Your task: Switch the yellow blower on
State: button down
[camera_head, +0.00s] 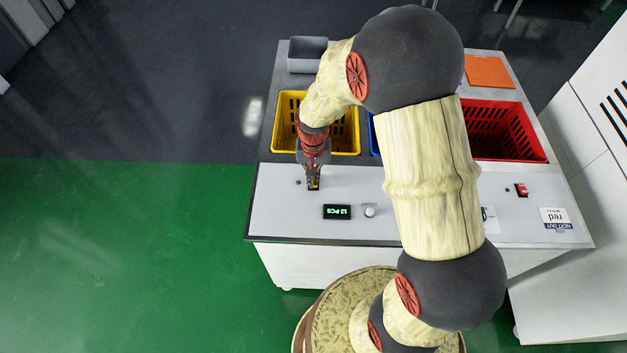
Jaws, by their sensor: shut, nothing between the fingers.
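My gripper (313,184) points down at the left part of the light grey panel (282,212), in front of the yellow crate (284,118). Its fingers are together with nothing held. I cannot tell whether the tips touch the panel. No switch for the yellow blower shows clearly; the spot under the fingers is hidden. A small dark dot (298,182) lies just left of the fingertips. On the right side a red rocker switch (521,190) stands in front of the red crate (517,118).
A green-lit display (337,212) and a round knob (370,211) sit near the panel's front edge. A blue crate is mostly hidden behind my arm. A grey bin (307,55), an orange sheet (489,72) and a "red" label (556,217) also show. Green floor (120,250) lies clear at left.

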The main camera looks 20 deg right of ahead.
jog(key=shift+f+b, duration=0.45)
jog(key=shift+f, duration=0.3)
dwell(0.3)
jog(key=shift+r, duration=0.15)
jog(key=shift+r+p, duration=2.6)
jog(key=shift+r, duration=0.85)
